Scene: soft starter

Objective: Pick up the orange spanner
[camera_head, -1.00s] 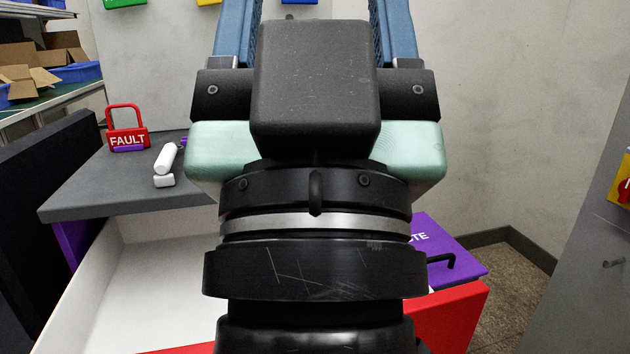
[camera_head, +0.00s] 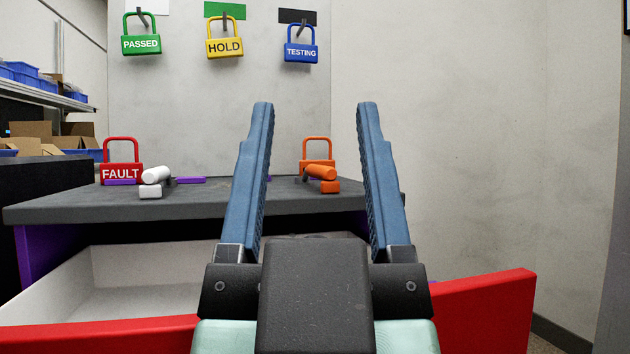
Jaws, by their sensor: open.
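An orange piece with a rounded bar over a small block (camera_head: 322,173) lies on the grey worktop (camera_head: 90,203). It is seen end-on, so I cannot clearly make out a spanner shape. An orange padlock-like shape (camera_head: 317,148) stands right behind it. My gripper (camera_head: 315,106) is open and empty, its two blue fingers pointing up in the picture. The orange things show in the gap between the fingers, beyond them, with no contact visible. The gripper body hides part of the worktop's front edge.
A white piece of similar shape (camera_head: 154,180) and a red FAULT padlock (camera_head: 121,171) are at the worktop's left. An open drawer with a red front (camera_head: 100,336) juts out below. Green (camera_head: 141,44), yellow (camera_head: 225,47) and blue (camera_head: 300,51) padlocks hang on the wall.

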